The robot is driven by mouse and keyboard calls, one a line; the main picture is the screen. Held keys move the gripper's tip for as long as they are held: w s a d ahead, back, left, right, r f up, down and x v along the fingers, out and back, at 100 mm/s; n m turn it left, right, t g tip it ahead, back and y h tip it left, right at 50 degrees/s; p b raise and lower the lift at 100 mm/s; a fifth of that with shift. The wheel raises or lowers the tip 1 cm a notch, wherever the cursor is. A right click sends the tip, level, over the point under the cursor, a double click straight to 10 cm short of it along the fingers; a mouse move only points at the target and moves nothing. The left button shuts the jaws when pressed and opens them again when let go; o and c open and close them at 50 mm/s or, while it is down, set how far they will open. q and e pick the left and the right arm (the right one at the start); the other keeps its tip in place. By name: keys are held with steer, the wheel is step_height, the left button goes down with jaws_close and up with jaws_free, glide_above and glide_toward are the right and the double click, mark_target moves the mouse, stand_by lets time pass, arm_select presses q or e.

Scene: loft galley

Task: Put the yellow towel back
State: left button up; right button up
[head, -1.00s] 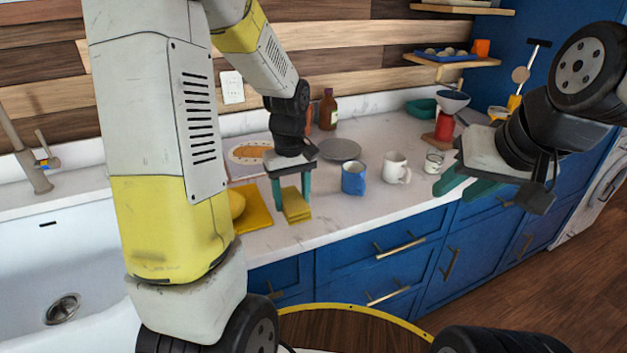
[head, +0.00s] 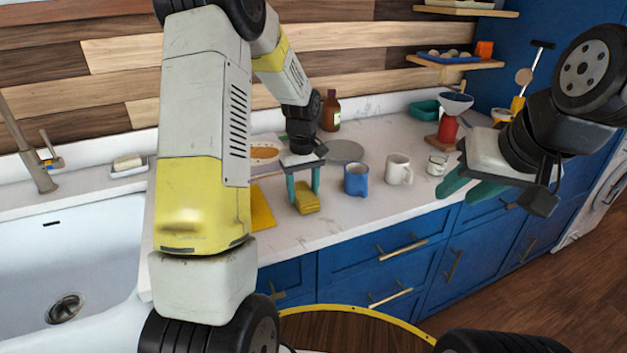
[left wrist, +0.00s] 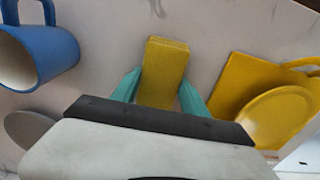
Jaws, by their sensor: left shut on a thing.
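The folded yellow towel (head: 307,200) is between the teal fingers of my left gripper (head: 304,197), at the front part of the white counter. The left wrist view also shows the towel (left wrist: 164,70), with a finger on each side. My left gripper is shut on it. Whether the towel touches the counter is hard to tell. My right gripper (head: 463,193) is at the right, its teal fingers apart and empty, in front of the blue cabinets.
A flat yellow mat (head: 262,210) lies left of the towel, partly hidden by my arm; a yellow dish (left wrist: 272,116) is on it. A blue mug (head: 356,180), white mug (head: 398,169) and grey plate (head: 345,151) stand to the right. The sink (head: 75,250) is at left.

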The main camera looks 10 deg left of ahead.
mark_target(303, 192)
arm_select(q)
steer(key=shift+f, duration=0.15)
steer(key=o, duration=1.4)
steer(key=shift+o, duration=0.2)
step_height(303, 192, up, 12)
steer(key=s+r+m+t+h, duration=0.1)
steer(key=s+r+m+t, duration=0.2)
steer(key=s+r, duration=0.75)
steer(key=s+d+f+m+t+h, duration=0.1)
steer(key=s+d+m+t, duration=0.1)
steer(key=s, duration=1.1)
steer(key=shift+s+m+t, duration=0.4)
steer(key=shift+m+t, duration=0.2)
steer(key=shift+m, duration=0.6)
steer(key=shift+d, duration=0.1)
